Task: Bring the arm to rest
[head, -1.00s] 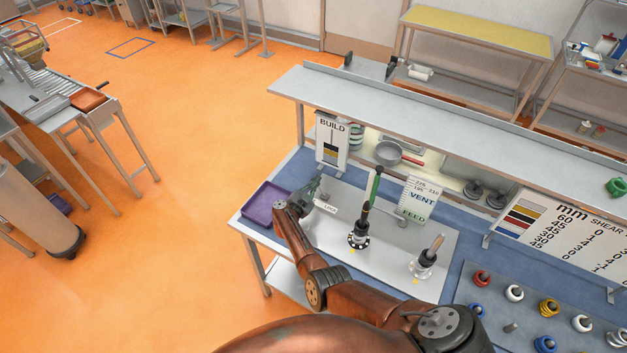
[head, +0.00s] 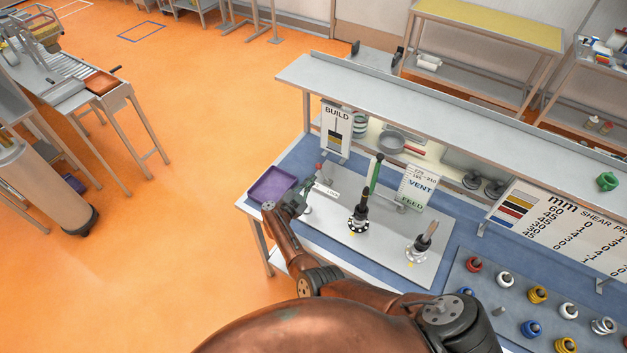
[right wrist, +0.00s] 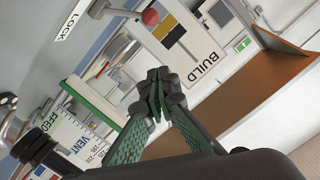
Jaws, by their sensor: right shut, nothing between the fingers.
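My right gripper (head: 304,194) hangs over the left part of the bench, between the purple tray and the grey plate, close to a small red-knobbed lever and its LOCK label. In the right wrist view its green-padded fingers (right wrist: 160,92) meet at the tips, with nothing between them. The red knob (head: 318,167) also shows in the wrist view (right wrist: 150,17), beyond the fingers and apart from them. My brown right arm reaches up from the bottom of the head view. My left gripper is out of view.
A purple tray (head: 271,184) sits at the bench's left end. The BUILD board (head: 336,130) and VENT/FEED card (head: 417,187) stand behind. A shelf overhangs the back; colored spools fill the right.

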